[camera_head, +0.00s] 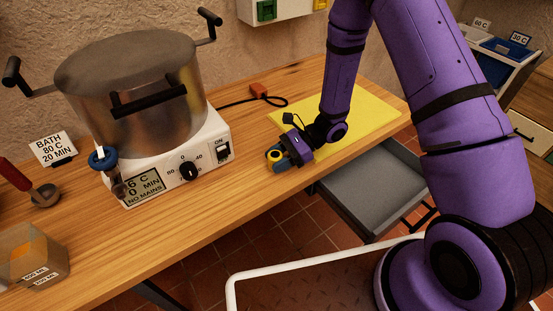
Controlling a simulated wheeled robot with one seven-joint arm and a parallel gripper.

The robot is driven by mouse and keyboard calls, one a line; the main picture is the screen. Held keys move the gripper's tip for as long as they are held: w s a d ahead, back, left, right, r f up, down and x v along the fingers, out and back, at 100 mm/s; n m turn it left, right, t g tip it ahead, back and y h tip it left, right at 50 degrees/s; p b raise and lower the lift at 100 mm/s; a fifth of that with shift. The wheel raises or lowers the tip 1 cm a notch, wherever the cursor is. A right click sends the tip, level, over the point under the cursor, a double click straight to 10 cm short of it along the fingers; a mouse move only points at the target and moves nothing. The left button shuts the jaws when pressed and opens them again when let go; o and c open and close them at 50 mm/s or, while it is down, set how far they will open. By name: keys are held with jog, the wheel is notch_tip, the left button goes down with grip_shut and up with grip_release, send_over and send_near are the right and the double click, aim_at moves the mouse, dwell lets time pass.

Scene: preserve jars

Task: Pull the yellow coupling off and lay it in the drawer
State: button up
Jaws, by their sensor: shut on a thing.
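The yellow coupling (274,155) shows as a small yellow ring with a dark middle at the tip of my gripper (281,161). My gripper is shut on it, low over the front part of the wooden bench. I cannot tell whether the coupling touches the bench or is joined to anything; the fingers hide part of it. The grey drawer (372,188) stands open below the bench's front edge, to the right of my gripper, and its visible floor looks empty.
A steel bath pot (125,90) on a white heater (205,151) stands left. An orange plug (258,91) with black cable lies behind my gripper. A yellow mat (375,112) lies right. A beaker (35,255) stands front left. Bench between heater and gripper is clear.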

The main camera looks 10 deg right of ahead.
jog(key=shift+f, duration=0.65)
jog(key=o, duration=1.1)
jog(key=v, duration=1)
jog(key=shift+d+r, duration=0.15)
jog(key=shift+d, duration=0.2)
